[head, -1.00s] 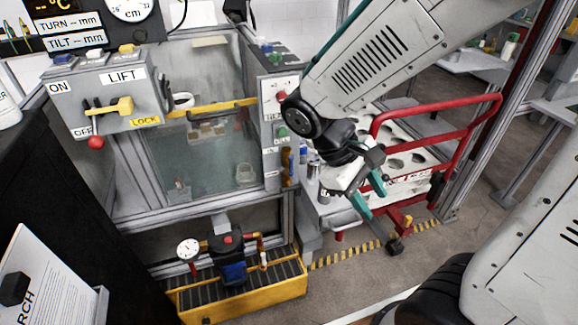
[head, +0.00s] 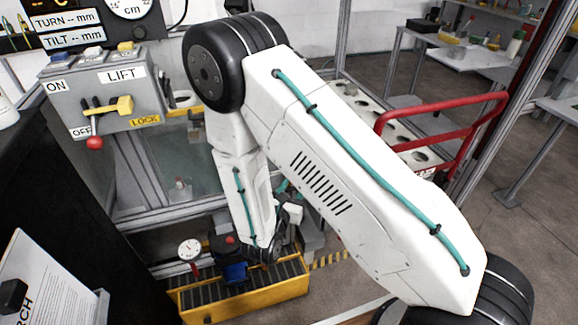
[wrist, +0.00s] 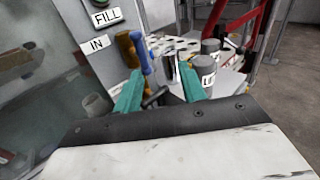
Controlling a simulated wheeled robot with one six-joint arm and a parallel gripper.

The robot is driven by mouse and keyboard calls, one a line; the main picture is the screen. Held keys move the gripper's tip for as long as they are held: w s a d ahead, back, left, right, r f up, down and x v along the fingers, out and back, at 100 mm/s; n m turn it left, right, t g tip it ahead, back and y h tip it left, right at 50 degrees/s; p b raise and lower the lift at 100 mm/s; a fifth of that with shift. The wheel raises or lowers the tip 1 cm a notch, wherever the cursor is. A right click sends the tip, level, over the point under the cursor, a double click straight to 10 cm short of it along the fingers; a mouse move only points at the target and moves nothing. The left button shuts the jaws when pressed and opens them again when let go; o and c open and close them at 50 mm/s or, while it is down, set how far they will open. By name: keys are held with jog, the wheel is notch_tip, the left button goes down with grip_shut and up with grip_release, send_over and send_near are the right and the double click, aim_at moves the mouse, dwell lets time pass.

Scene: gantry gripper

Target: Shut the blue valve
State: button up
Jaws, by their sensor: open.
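The blue valve handle (wrist: 141,54) shows in the wrist view, beside the tank's control panel. It stands roughly upright, tilted a little, with an orange-brown handle (wrist: 125,49) close on its left. My gripper (wrist: 160,88) is open, its two teal fingers apart. The left fingertip lies just below the handles in the picture; whether it touches them I cannot tell. A small dark bar shows between the fingers. In the head view my arm hides the valve, and only part of my gripper (head: 284,187) shows beside the forearm.
The panel carries FILL and IN labels (wrist: 105,17). Grey labelled cylinders (wrist: 208,67) stand right of the fingers. A white-topped trolley with a red rail (head: 440,118) is to the right. A yellow tray (head: 245,300) holding a pump and gauge is low, near my forearm.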

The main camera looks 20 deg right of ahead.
jog(key=w+d+t+y, duration=0.1)
jog(key=w+d, duration=0.1)
jog(key=w, duration=0.6)
jog(key=shift+w+d+r+n+t, duration=0.2)
jog(key=shift+d+r+n+t, duration=0.1)
jog(key=shift+r+n, duration=0.15)
jog(key=shift+c, duration=0.3)
